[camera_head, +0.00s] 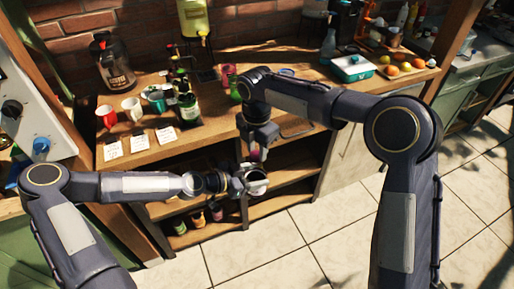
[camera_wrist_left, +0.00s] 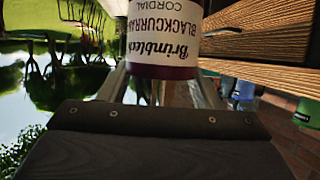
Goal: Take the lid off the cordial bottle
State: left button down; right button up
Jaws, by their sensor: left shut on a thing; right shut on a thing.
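The cordial bottle (camera_head: 257,188) is held upright in front of the shelves under the counter. Its white and dark red label (camera_wrist_left: 165,40) reads "Blackcurrant Cordial", upside down in the left wrist view. My left gripper (camera_head: 246,183) is shut on the bottle from the left; its fingers also show in the left wrist view (camera_wrist_left: 165,85). My right gripper (camera_head: 258,148) comes down from above and is shut on the small pinkish lid (camera_head: 258,155) over the bottle. I cannot tell whether the lid and the bottle's neck still touch. The bottle's top is not in the left wrist view.
The wooden counter (camera_head: 220,112) behind carries mugs (camera_head: 132,108), paper cards (camera_head: 139,140), dark bottles (camera_head: 187,105), a coffee jar (camera_head: 112,65) and a teal box (camera_head: 352,68). Open shelves (camera_head: 285,165) with several small containers lie just behind the grippers. The tiled floor (camera_head: 300,245) is clear.

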jog(key=shift+r, duration=1.1)
